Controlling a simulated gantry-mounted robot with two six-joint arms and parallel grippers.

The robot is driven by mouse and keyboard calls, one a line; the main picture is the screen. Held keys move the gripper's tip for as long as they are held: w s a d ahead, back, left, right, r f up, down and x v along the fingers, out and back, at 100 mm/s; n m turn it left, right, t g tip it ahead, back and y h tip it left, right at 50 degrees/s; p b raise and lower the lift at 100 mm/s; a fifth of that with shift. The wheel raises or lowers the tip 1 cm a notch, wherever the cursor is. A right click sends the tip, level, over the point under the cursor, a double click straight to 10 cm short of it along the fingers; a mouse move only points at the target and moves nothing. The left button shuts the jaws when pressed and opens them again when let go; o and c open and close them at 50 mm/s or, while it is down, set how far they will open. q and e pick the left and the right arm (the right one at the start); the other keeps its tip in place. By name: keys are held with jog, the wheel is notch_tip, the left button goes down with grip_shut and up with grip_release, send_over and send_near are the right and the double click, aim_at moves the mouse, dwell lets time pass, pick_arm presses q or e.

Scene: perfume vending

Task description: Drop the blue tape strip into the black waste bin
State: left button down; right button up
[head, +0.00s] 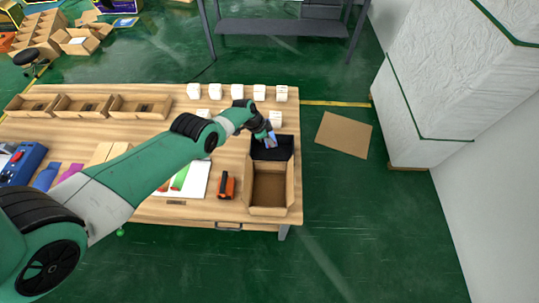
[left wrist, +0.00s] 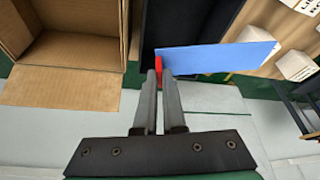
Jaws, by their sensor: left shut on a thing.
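The blue tape strip (left wrist: 218,57) is held at the tips of my left gripper (left wrist: 160,76), whose fingers are close together, and it sticks out to the right in the left wrist view. The black waste bin (left wrist: 191,18) lies behind and below the strip there. In the head view the bin (head: 284,151) stands at the table's right end, and my left gripper (head: 270,137) is over it. The strip looks small there. A red patch (left wrist: 158,65) shows at the fingertips; I cannot tell what it is. My right gripper is not in view.
An open cardboard box (head: 268,188) stands directly in front of the bin and also shows in the left wrist view (left wrist: 70,22). An orange-black tool (head: 227,185) lies left of it. Several white boxes (head: 259,92) line the table's back.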

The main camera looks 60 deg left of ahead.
pick_arm(q)
notch_tip(320, 180, down, 6)
jog(key=b, duration=0.5)
jog(key=shift+r, duration=0.1)
jog(key=c, duration=0.9)
grip_release()
jog(key=p+v, duration=1.1)
jog(key=p, duration=0.3)
jog(key=shift+s+r, duration=0.2)
jog(key=shift+r, duration=0.05)
